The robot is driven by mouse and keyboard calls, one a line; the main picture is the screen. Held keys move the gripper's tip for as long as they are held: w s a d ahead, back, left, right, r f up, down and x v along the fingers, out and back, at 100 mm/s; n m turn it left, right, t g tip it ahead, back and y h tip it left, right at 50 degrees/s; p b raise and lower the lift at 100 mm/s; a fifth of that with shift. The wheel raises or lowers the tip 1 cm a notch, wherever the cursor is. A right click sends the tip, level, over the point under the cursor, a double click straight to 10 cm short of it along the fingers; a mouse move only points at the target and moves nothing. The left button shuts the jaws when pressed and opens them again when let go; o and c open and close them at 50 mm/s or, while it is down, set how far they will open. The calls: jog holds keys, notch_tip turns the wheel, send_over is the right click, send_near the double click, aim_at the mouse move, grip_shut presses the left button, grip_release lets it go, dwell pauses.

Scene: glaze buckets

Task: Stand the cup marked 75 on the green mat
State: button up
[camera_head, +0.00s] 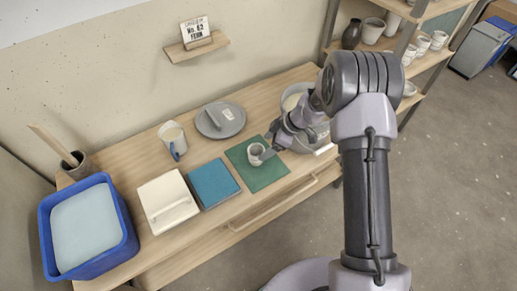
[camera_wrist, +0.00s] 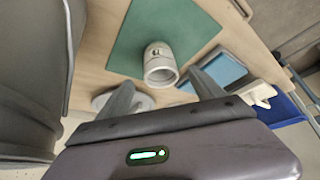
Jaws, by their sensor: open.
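A small pale grey cup (camera_head: 256,153) stands on the green mat (camera_head: 270,175); it looks upright. In the wrist view the cup (camera_wrist: 160,62) shows its round open rim towards me and a small dark mark on its side, too small to read. The green mat (camera_wrist: 135,40) lies under it. My gripper (camera_head: 268,147) is open at the right of the cup in the head view. In the wrist view the fingertips of my gripper (camera_wrist: 161,82) are spread to either side of the cup's near rim, with gaps visible.
A blue mat or book (camera_head: 213,183) and a white lidded box (camera_head: 168,201) lie left of the green mat. A large bowl or bucket (camera_head: 292,97) stands behind my gripper.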

jog(key=s+d+r+m+t, duration=0.1)
jog(key=s+r+m, duration=0.15)
jog(key=r, duration=0.55)
jog(key=s+d+r+m+h, duration=0.1)
jog(key=s+r+m, duration=0.15)
jog(key=r, duration=0.55)
jog(key=s+d+r+m+t, duration=0.15)
jog(key=s+r, duration=0.25)
jog(key=r, duration=0.5)
jog(key=s+d+r+m+t+h, duration=0.1)
jog(key=s+d+r+m, duration=0.1)
jog(key=s+r+m, duration=0.2)
jog(key=s+d+r+m+t+h, duration=0.1)
jog(key=s+d+r+m, duration=0.2)
jog(key=s+m, duration=0.6)
jog(key=s+r, duration=0.1)
jog(key=s, duration=0.7)
jog(key=shift+s+r+m+h+p, duration=0.15)
jog(key=shift+s+m+h+p, duration=0.05)
jog(key=shift+m+h+p, duration=0.2)
